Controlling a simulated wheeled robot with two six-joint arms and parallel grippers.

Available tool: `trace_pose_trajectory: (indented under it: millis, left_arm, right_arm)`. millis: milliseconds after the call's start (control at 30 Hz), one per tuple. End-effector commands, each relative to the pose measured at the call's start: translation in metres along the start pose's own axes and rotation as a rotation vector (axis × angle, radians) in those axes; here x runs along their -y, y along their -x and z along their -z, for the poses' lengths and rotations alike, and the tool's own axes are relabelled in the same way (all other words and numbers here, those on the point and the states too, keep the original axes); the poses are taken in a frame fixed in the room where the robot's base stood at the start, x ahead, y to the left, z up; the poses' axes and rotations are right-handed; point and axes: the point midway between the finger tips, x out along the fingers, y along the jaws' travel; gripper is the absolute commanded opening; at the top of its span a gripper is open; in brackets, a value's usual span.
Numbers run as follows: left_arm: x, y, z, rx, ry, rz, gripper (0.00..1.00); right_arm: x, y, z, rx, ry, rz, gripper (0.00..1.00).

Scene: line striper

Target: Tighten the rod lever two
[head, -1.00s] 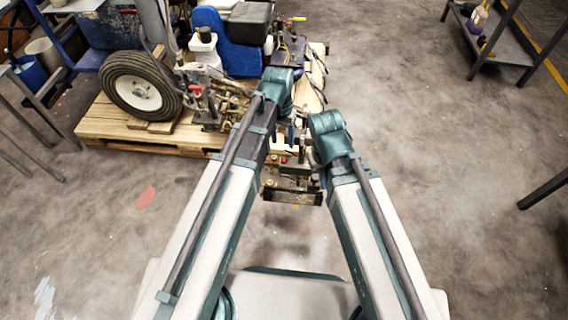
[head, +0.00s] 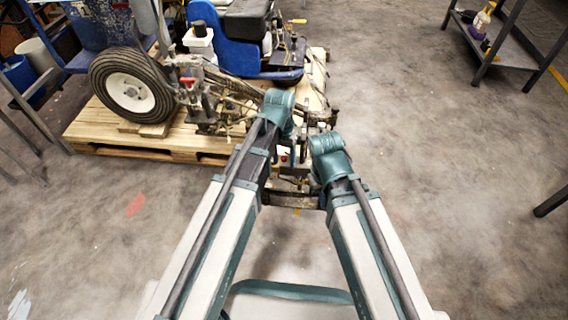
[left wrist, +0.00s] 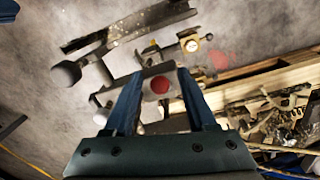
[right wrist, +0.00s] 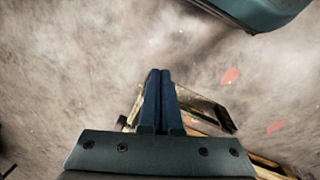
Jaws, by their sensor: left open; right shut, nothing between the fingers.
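The line striper (head: 225,105) stands on a wooden pallet, its front metalwork partly hidden behind my wrists. In the left wrist view my left gripper (left wrist: 158,88) is open, with a red round knob end (left wrist: 160,84) on a grey metal part showing between its fingers. I cannot tell whether the fingers touch it. Which part is rod lever two is not clear. My right gripper (right wrist: 160,76) is shut and empty, with a metal bar (right wrist: 205,108) of the striper's front showing beyond and right of it. In the head view both sets of fingers are mostly hidden.
The pallet (head: 95,135) carries the striper's wheel (head: 132,86) at the left. A dark shelf (head: 495,45) with a bottle stands at the back right. A grey metal bar (left wrist: 130,27) extends beyond the left fingers.

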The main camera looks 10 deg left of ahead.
Motion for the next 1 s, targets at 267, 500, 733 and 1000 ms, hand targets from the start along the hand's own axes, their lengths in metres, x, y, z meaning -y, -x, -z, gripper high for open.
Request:
trace_pose_trajectory:
  millis: [267,500,733,1000]
  left_arm:
    - [-0.0002,0.0001,0.0000,0.000,0.000,0.000,0.49]
    - [-0.0001,0.0001,0.0000,0.000,0.000,0.000,0.06]
    - [-0.0002,0.0000,0.0000,0.000,0.000,0.000,0.00]
    - [-0.0001,0.0000,0.0000,0.000,0.000,0.000,0.00]
  right_arm:
    - [0.0001,0.0001,0.0000,0.000,0.000,0.000,0.00]
    - [0.0000,0.0001,0.0000,0.000,0.000,0.000,0.00]
    - [0.0000,0.0000,0.0000,0.000,0.000,0.000,0.00]
    - [0.0001,0.0000,0.0000,0.000,0.000,0.000,0.00]
